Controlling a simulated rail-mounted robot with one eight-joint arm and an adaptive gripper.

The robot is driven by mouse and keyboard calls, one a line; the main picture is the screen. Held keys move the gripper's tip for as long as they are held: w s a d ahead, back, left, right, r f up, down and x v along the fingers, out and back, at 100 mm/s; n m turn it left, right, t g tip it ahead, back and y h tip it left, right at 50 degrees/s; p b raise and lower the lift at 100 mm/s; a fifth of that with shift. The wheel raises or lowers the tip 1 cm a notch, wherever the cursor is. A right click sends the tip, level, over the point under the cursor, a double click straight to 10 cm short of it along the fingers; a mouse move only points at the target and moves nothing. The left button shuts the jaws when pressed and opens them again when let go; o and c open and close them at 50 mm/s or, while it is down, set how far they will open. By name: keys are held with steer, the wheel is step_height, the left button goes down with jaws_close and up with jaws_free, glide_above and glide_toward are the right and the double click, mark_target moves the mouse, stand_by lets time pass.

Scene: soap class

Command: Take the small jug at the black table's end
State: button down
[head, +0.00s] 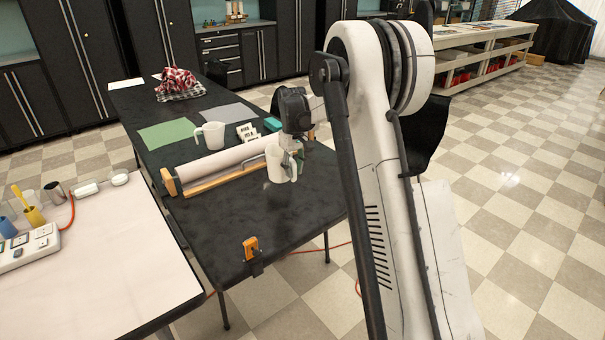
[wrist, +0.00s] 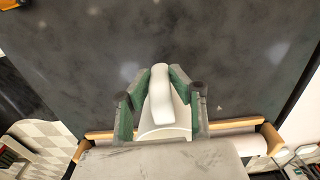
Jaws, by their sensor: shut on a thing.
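A small white jug (head: 277,166) is at the near end of the black table (head: 235,235), in front of the paper roll. My gripper (head: 291,158) is at its right side in the head view, with the fingers closed on its handle. In the wrist view the white handle (wrist: 160,92) lies between the green-padded fingers of my gripper (wrist: 160,86), and part of the jug's body shows below it. The jug looks upright. I cannot tell whether its base touches the table.
A paper roll (head: 230,160) in a wooden holder lies just behind the jug. Another white jug (head: 211,135), a green sheet (head: 168,134) and a small white sign (head: 247,132) are farther back. An orange clamp (head: 251,248) grips the front edge. The black tabletop between clamp and jug is clear.

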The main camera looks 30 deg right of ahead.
steer(key=w+a+r, duration=0.2)
steer(key=a+r, duration=0.1)
steer(key=a, duration=0.2)
stand_by(0.4)
